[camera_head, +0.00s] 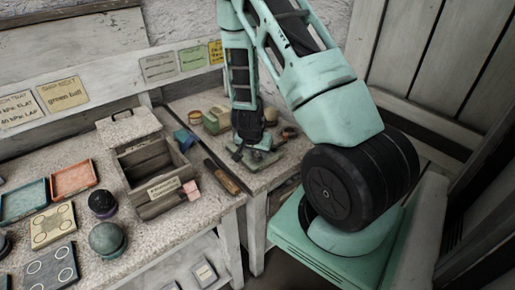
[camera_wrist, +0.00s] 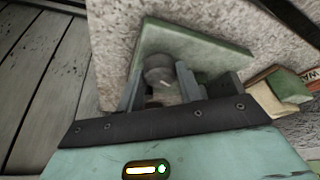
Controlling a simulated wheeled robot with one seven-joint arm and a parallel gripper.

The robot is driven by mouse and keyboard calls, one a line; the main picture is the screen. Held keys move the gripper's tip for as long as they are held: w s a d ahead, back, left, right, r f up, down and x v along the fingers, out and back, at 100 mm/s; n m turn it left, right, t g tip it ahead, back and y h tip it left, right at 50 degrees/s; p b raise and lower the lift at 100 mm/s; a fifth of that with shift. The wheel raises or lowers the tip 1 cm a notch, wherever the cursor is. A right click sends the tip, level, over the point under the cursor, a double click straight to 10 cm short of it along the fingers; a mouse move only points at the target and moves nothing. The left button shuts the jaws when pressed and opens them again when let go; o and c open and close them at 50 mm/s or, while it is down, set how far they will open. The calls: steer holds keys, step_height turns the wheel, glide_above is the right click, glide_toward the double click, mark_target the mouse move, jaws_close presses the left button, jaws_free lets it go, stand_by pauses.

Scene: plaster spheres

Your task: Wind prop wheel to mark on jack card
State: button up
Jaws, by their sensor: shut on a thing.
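The prop wheel (camera_wrist: 158,68) looks like a small round dark grey knob on a green base plate (camera_wrist: 205,55). My gripper (camera_wrist: 162,90) is shut on it in the wrist view, one finger on each side. A short pale line shows just below the wheel, between the fingers. In the head view my gripper (camera_head: 252,148) points down at the green base (camera_head: 263,160) on the side bench, and the wheel is hidden there. Several small cards hang on the wall, among them a yellow card (camera_head: 216,52) and a green card (camera_head: 193,58). I cannot tell which is the jack card.
Trays, spheres and pads fill the left bench. A cream and green block (camera_wrist: 285,88) sits close right in the wrist view.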

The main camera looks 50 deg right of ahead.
steer(key=m+p, duration=0.2)
steer(key=m+g+p, duration=0.1)
steer(key=m+p, duration=0.1)
steer(key=p, duration=0.1)
steer(key=shift+w+r, duration=0.15)
steer(key=shift+r, duration=0.15)
steer(key=m+g+p, duration=0.1)
steer(key=p, duration=0.2)
steer(key=shift+w+f+m, duration=0.1)
steer(key=shift+f+m, duration=0.05)
steer(key=shift+m, duration=0.25)
steer(key=shift+f, duration=0.15)
steer(key=o, duration=1)
steer(key=shift+w+p, duration=0.1)
steer(key=shift+p, duration=0.2)
